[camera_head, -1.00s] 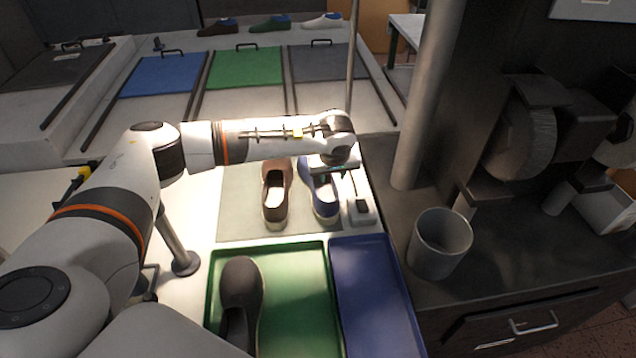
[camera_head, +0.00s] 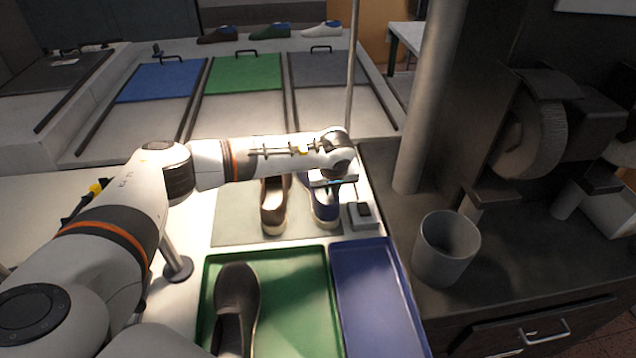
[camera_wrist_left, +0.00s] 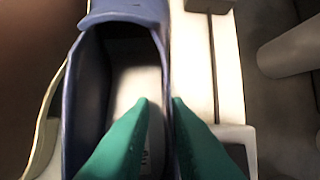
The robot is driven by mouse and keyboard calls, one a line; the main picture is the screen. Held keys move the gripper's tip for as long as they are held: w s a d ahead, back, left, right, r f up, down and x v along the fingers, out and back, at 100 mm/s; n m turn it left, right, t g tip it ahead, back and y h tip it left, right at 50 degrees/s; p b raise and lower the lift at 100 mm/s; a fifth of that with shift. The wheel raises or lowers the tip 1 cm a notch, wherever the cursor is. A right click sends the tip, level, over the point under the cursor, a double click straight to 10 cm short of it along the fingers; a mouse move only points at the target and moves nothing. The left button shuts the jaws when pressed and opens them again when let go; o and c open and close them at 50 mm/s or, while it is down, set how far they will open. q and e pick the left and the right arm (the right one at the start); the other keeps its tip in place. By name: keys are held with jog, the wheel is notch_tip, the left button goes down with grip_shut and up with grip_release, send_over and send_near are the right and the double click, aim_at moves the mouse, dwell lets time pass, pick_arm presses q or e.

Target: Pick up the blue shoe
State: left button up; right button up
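The blue shoe (camera_head: 325,212) stands on the pale mat beside a brown shoe (camera_head: 273,208), partly hidden by my left wrist. My left gripper (camera_head: 336,193) is low over it. In the left wrist view, the shoe (camera_wrist_left: 125,12) fills the left and centre, its opening facing the camera. The two green fingers of the left gripper (camera_wrist_left: 160,100) are apart. One is over the shoe's opening and the other is just outside its right side wall, with the rim between them. I cannot tell whether they touch it. My right gripper is not in view.
A green tray (camera_head: 320,262) holding a dark shoe (camera_head: 237,300) and an empty blue tray (camera_head: 375,290) lie in front of the mat. A small grey box (camera_head: 361,214) is right of the blue shoe. A grey cup (camera_head: 445,248) stands on the dark counter.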

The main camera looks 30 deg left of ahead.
pick_arm(q)
grip_shut()
